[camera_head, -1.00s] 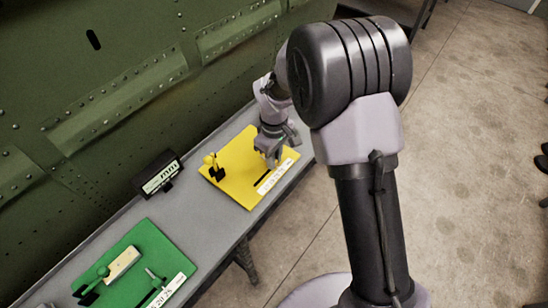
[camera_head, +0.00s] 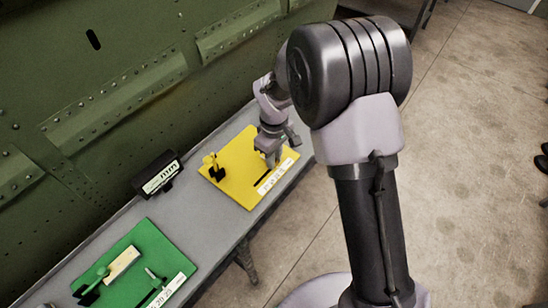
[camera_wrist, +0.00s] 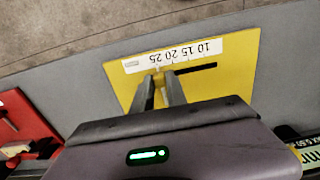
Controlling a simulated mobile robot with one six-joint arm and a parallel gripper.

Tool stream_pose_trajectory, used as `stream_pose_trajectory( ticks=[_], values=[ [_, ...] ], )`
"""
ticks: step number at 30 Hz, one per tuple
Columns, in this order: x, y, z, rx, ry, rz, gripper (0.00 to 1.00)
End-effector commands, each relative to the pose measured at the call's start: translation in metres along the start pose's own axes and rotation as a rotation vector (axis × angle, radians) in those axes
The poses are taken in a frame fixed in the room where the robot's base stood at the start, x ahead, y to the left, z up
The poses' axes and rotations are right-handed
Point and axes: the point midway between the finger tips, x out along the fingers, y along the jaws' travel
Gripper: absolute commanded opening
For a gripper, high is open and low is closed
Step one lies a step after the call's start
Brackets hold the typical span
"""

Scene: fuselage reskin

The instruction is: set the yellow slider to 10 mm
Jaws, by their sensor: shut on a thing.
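The yellow panel (camera_head: 236,158) lies on the grey bench and also shows in the wrist view (camera_wrist: 240,88). It bears a white scale strip (camera_wrist: 172,54), upside down in the wrist view, with a dark slot (camera_wrist: 196,69) beside it. My gripper (camera_head: 271,164) is over the panel at the slot. In the wrist view its fingers (camera_wrist: 159,78) are shut at the slot's left part, with bare slot to their right. The yellow slider is between the fingers and mostly hidden. I cannot read its exact setting.
A black display marked mm (camera_head: 158,174) stands on the bench (camera_head: 208,220) left of the panel. A green panel (camera_head: 146,245) with its own slot lies nearer. A riveted green fuselage wall (camera_head: 110,90) rises behind. A red panel (camera_wrist: 18,118) shows in the wrist view.

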Motion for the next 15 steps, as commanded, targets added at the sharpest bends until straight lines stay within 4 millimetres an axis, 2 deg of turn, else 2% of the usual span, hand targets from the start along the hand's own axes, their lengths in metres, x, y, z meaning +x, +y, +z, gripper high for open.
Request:
stream_pose_trajectory(
  ticks=[2, 9, 15],
  values=[
    [0.000, -0.006, -0.001, -0.001, 0.000, 0.000, 0.00],
    [0.000, -0.056, -0.001, -0.003, 0.000, 0.000, 0.00],
    [0.000, -0.076, -0.001, 0.000, 0.001, 0.000, 0.00]
  ],
)
